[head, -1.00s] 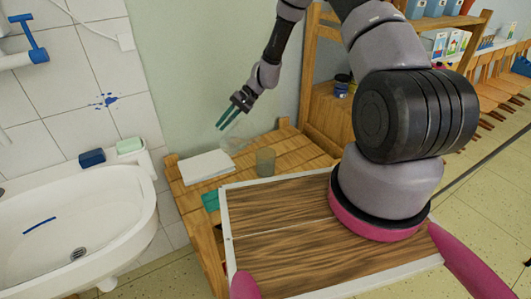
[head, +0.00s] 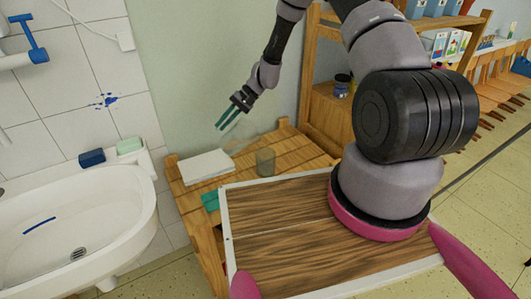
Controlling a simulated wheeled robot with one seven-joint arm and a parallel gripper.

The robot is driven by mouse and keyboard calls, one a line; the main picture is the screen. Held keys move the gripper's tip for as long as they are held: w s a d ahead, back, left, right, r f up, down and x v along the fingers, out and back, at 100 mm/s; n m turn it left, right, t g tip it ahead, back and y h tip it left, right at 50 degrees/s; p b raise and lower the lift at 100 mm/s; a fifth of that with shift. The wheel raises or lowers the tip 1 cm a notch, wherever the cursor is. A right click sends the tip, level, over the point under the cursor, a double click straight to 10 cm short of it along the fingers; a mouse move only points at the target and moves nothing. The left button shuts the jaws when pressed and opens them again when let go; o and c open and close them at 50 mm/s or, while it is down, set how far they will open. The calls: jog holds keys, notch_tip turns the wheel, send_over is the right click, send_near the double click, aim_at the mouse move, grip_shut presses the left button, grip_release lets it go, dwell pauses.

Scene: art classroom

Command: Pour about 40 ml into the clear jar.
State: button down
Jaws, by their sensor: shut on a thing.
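A small see-through jar (head: 265,162), grey-brown against the wood, stands upright on the low wooden table by the wall. My gripper (head: 224,124), with teal fingers, points down and left above the table, to the left of the jar and higher. It is shut on a very faint see-through vessel (head: 243,139). The vessel's outline nearly vanishes against the wall, so its exact tilt and its contents cannot be told. It seems to reach right, towards the jar. I cannot make out any stream or the level in the jar.
A white stack of paper (head: 206,167) and a teal item (head: 210,201) lie on the wooden table (head: 295,150), left of the jar. A white sink (head: 75,225) stands at left. A wooden shelf (head: 320,100) with small jars is behind, right.

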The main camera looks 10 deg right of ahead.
jog(key=shift+a, duration=0.1)
dwell(0.5)
jog(key=shift+w+a+f+h, duration=0.1)
jog(key=shift+a+f+h, duration=0.1)
jog(key=shift+a+h, duration=0.3)
jog(key=shift+w+a+f+m+g+h+p, duration=0.1)
jog(key=shift+w+a+f+m+g+h, duration=0.3)
jog(key=shift+f+h, duration=1.1)
jog(key=shift+w+a+f+m+g+h+p, duration=0.15)
jog(key=shift+a+f+g+h, duration=0.6)
jog(key=shift+f, duration=1.35)
jog(key=shift+w+a+f+m+g+h+p, duration=0.1)
jog(key=shift+w+a+f+m+g+h, duration=0.2)
jog(key=shift+f+h, duration=1.25)
jog(key=shift+f+y, duration=0.3)
